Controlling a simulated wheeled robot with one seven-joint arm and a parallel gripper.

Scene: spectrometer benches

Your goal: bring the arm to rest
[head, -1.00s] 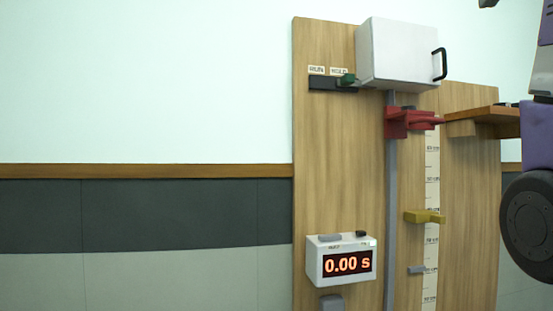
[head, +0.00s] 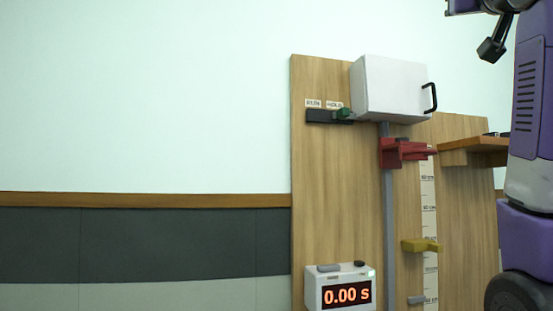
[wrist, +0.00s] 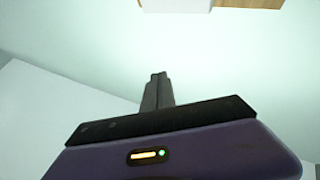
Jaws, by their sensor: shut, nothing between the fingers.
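My gripper (head: 490,50) hangs at the top right of the head view, in front of the pale wall and above the wooden board. Its fingers are together with nothing between them. In the wrist view the closed fingers (wrist: 157,90) point up into empty space. My arm runs down the right edge of the head view, in front of the right end of the board. The gripper is apart from everything in view.
The wooden board (head: 330,180) carries a white box (head: 390,88) with a black handle, a red bracket (head: 405,152), a yellow piece (head: 420,245) and a timer (head: 340,288) reading 0.00 s. A wooden shelf (head: 475,150) sits near my arm. The left side is clear wall.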

